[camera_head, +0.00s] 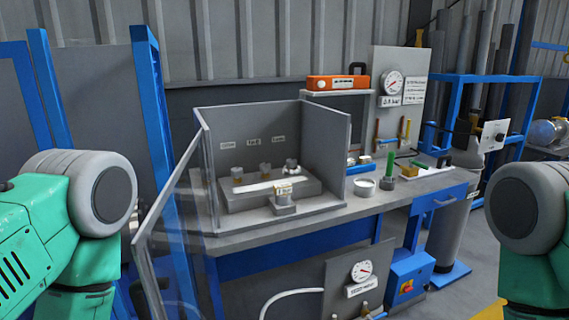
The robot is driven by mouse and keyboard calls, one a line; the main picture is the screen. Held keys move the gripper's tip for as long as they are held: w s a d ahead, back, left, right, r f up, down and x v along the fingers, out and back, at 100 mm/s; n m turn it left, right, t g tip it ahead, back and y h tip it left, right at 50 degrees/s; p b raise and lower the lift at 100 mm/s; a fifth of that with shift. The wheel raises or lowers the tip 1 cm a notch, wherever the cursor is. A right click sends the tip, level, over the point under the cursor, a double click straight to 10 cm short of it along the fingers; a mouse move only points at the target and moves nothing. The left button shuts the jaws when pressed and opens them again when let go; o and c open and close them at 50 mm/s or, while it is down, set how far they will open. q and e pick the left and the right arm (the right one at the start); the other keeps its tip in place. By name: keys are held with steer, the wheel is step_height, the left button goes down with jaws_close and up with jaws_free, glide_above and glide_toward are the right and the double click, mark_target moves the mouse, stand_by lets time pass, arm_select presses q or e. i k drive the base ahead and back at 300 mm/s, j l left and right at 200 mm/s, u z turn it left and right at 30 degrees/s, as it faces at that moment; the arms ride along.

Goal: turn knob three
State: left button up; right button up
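A grey open-fronted enclosure (320,150) stands on the workbench, with a clear panel swung out at its left front. Inside, a row of three small knobs rises from a grey block (236,202): a left knob (238,174), a middle knob (265,169) and a right knob (291,165). Small white labels on the back wall sit above them, too small to read, so I cannot tell which is knob three. My green arms show at both lower sides; neither gripper is in view.
The bench top (345,211) also carries a white round dish (364,187) and a green cylinder (389,168). An orange box (337,83) lies on a shelf behind. A gauge panel (388,60) stands at the back. A blue post (153,110) rises left of the enclosure.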

mark_target(292, 164)
steer(key=i+l+u, duration=0.1)
steer(key=l+u, duration=1.5)
steer(key=u, duration=0.15)
steer(key=l+u, duration=0.3)
steer(key=l, duration=0.3)
steer(key=l+u, duration=0.3)
steer(key=l, duration=0.35)
